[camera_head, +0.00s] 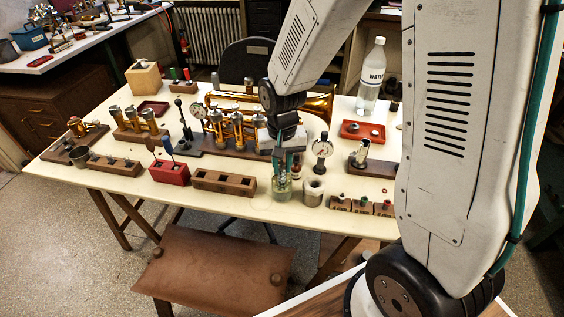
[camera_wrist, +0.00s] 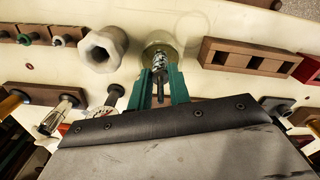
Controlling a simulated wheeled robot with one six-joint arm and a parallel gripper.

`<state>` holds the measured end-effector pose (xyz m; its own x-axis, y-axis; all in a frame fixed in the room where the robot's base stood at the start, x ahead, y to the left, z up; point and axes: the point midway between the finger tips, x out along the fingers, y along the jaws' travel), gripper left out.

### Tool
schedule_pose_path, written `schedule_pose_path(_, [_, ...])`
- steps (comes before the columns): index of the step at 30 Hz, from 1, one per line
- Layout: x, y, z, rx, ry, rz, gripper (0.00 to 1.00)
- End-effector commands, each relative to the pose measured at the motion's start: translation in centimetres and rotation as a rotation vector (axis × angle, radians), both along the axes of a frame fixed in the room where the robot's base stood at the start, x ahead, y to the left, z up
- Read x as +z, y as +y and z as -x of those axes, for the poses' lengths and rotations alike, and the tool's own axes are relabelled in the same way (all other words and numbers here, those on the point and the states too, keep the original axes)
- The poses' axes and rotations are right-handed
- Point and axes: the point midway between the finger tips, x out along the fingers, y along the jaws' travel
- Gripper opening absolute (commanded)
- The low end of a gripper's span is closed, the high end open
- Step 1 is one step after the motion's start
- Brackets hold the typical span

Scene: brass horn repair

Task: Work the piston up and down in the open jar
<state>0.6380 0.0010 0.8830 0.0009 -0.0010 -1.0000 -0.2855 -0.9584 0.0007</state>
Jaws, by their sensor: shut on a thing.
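My gripper (camera_wrist: 160,88) points down over the table's front part, its green fingers shut on the piston (camera_wrist: 160,62). The piston is a small silvery cylinder with a dark stem between the fingers. Its far end lies within the round mouth of the open glass jar (camera_wrist: 154,44) in the wrist view. In the head view the jar (camera_head: 282,191) stands below my gripper (camera_head: 285,168) and holds pale greenish liquid. The piston is mostly hidden there by the fingers, and its depth in the jar is hard to tell.
A grey octagonal pot (camera_head: 313,192) stands close right of the jar. An empty wooden block with square holes (camera_head: 224,188) is at its left, beside a red block (camera_head: 169,173). Behind are a dial gauge (camera_head: 322,152) and a brass horn (camera_head: 312,103).

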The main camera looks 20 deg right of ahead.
Motion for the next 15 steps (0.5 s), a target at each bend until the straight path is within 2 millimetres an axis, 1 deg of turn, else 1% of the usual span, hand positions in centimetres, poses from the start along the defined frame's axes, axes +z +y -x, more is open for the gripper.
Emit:
schedule_pose_path(10, [-2.5,0.0,0.0,0.0,0.002,0.0,0.0])
schedule_pose_path(13, [-3.0,0.0,0.0,0.0,0.001,0.0,0.0])
schedule_pose_path(15, [-2.8,0.0,0.0,0.0,-0.001,0.0,0.0])
